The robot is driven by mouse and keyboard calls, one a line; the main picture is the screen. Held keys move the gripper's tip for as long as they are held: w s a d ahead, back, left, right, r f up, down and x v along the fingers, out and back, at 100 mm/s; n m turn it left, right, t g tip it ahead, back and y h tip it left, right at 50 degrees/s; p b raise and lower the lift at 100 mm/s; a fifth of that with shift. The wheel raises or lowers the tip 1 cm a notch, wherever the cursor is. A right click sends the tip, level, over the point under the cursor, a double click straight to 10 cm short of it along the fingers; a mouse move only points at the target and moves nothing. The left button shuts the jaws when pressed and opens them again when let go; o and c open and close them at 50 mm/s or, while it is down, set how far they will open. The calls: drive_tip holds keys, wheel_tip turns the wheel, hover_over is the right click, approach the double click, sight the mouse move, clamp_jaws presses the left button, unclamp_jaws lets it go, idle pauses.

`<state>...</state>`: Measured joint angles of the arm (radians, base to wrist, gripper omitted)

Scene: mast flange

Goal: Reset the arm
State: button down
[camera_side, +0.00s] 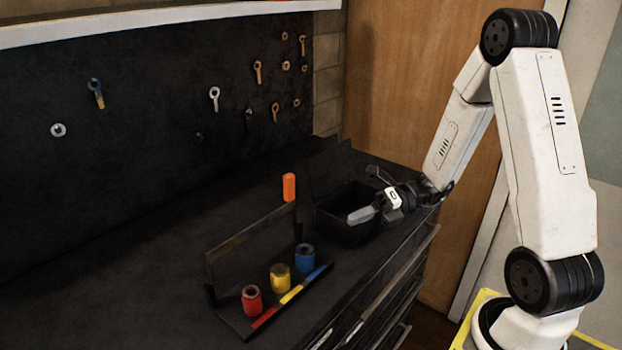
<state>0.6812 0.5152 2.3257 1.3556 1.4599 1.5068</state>
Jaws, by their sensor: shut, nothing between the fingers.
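My gripper (362,215) is at the end of my white arm, which bends down from the upper right. Its grey fingers are shut and empty, pointing left. They show over or in front of a black open bin (335,232) on the dark workbench; the height between them cannot be told.
Left of the bin, a dark rack (236,318) bears red (251,300), yellow (280,278) and blue (305,258) cylinders beside matching colour strips. An orange block (289,187) tops a post there. Several tools hang on the black wall panel (160,150). The bench's left part (90,270) is clear.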

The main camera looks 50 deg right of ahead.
drive_tip(key=s+a+f+n+g+h, duration=0.25)
drive_tip(key=s+n+g+h, duration=0.2)
drive_tip(key=n, duration=0.75)
drive_tip(key=s+a+f+n+g+h, duration=0.2)
drive_tip(key=s+f+n+g+h, duration=0.25)
drive_tip(key=n, duration=0.65)
drive_tip(key=w+r+n+t+h, duration=0.1)
drive_tip(key=n, duration=0.4)
drive_tip(key=w+r+n+t+h, duration=0.1)
drive_tip(key=w+n+h, duration=0.1)
drive_tip(key=n, duration=0.2)
drive_tip(key=w+r+n+t+h, duration=0.1)
drive_tip(key=n+h, duration=0.1)
drive_tip(key=n, duration=0.3)
drive_tip(key=shift+w+d+r+n+t, duration=0.1)
drive_tip(key=shift+w+n+t, duration=0.2)
drive_tip(key=shift+t, duration=0.1)
